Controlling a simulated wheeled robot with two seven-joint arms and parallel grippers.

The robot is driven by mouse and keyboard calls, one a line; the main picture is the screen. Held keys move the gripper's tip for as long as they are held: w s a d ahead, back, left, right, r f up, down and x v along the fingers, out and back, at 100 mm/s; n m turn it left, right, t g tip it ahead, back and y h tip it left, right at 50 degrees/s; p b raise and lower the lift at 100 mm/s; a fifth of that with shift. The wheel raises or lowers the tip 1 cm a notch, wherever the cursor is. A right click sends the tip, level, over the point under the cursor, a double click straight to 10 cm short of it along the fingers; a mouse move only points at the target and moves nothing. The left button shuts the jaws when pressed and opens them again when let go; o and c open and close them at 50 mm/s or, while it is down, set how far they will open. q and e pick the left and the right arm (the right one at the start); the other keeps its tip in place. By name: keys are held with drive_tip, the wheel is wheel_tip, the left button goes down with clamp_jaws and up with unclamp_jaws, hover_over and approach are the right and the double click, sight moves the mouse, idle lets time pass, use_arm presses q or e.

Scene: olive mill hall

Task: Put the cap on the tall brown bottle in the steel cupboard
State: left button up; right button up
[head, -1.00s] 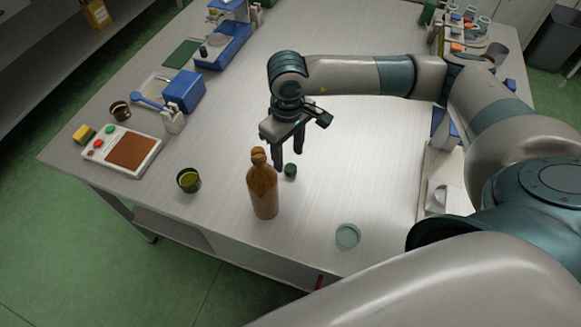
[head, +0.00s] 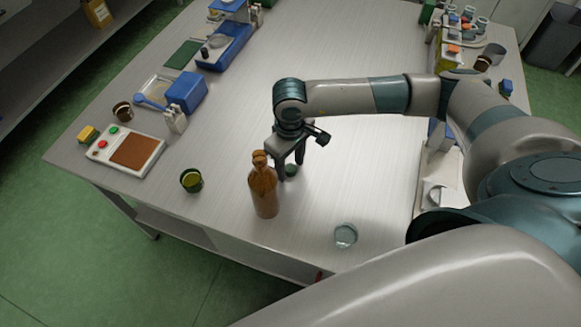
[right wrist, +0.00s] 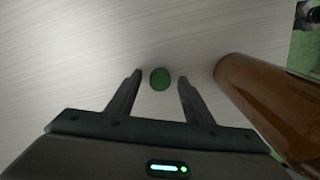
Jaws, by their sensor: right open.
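A small green cap (head: 291,170) lies on the table beside the tall brown bottle (head: 264,188), which stands upright near the front edge. My right gripper (head: 289,166) points down over the cap, its fingers open on either side of it. In the right wrist view, the cap (right wrist: 160,79) shows between the open fingertips (right wrist: 160,76), with a gap on each side, and the bottle (right wrist: 265,105) is close by on the right. Another brown bottle (head: 97,13) with a label stands on a grey shelf at the upper left. My left gripper is not in view.
A green-rimmed cup (head: 191,180) stands left of the bottle, a clear glass dish (head: 346,235) right of it. A scale with a brown plate (head: 134,151) and a blue box (head: 186,92) are on the left. The table's middle (head: 345,140) is clear.

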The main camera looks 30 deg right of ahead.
sight(291, 170)
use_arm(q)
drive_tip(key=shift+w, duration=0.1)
use_arm(e)
drive_tip(key=c, duration=1.1)
drive_tip(key=shift+r, duration=0.1)
